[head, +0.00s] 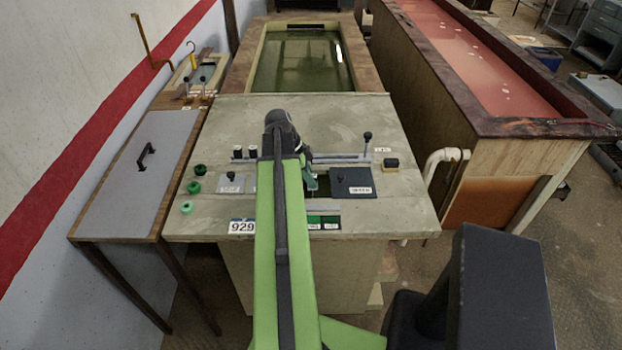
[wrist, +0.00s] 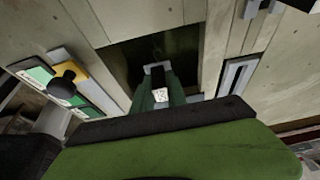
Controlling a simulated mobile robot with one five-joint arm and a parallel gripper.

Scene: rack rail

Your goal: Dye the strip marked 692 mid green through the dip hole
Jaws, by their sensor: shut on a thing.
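In the head view my gripper (head: 311,184) is low over the grey bench top, partly hidden by my green arm. In the wrist view my gripper (wrist: 160,88) is shut on a narrow strip (wrist: 160,96) with a small white label, its print too small to read. The dark square dip hole (wrist: 126,62) lies right beyond the jaws. I cannot tell whether the strip's end is inside it. In the head view the hole (head: 322,190) shows as a dark green gap beside a dark knobbed plate (head: 352,182).
A pale knobbed plate (head: 235,184) and several green knobs (head: 187,208) are at the bench's left. A 929 label (head: 241,226) and green swatches (head: 323,222) line the front. An upright black-topped post (head: 367,140) stands behind the dark plate. A green tank (head: 300,62) lies behind.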

